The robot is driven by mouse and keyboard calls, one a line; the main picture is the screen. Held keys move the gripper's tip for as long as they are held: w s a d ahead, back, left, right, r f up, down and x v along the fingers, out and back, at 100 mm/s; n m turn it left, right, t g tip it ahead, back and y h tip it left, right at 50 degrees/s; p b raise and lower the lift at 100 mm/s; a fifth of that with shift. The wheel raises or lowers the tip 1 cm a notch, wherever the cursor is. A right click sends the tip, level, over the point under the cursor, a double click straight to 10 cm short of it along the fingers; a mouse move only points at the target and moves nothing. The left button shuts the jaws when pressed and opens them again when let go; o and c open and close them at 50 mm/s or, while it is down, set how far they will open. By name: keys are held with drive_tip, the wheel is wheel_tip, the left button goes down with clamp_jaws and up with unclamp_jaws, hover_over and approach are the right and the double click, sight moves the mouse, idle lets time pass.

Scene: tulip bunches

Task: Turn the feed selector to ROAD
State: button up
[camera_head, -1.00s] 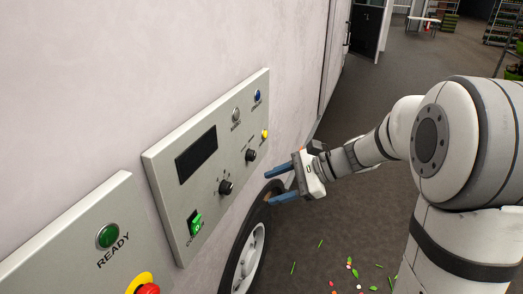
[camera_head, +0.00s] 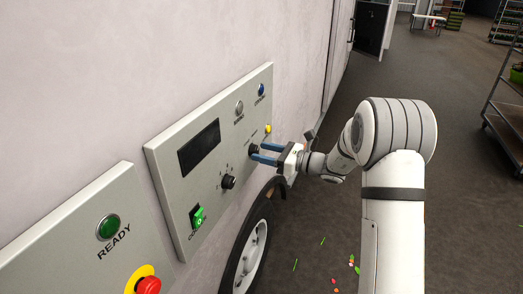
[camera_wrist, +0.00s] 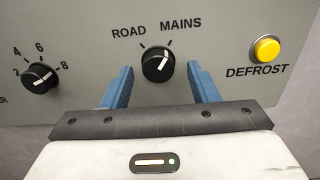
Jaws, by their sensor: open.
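The feed selector (camera_wrist: 158,66) is a round black knob on the grey panel (camera_wrist: 90,104), below the words ROAD and MAINS. Its white mark tilts up and right, towards MAINS. My gripper (camera_wrist: 160,71) is open, with one blue finger to the left of the knob and one to the right. Gaps show on both sides in the wrist view, so neither finger seems to touch it. In the head view my gripper (camera_head: 257,153) is at the right part of the panel, and its fingers largely hide the selector.
A numbered dial (camera_wrist: 40,77) lies left of the selector and a yellow DEFROST button (camera_wrist: 265,49) right. A green switch (camera_head: 198,217), dark display (camera_head: 199,148) and red stop button (camera_head: 148,286) are on the panels. A wheel (camera_head: 250,254) sits below. A trolley (camera_head: 506,125) stands at right.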

drive_tip(key=shift+w+a, duration=0.15)
drive_tip(key=shift+a, duration=0.35)
drive_tip(key=shift+c, duration=0.2)
drive_tip(key=c, duration=0.9)
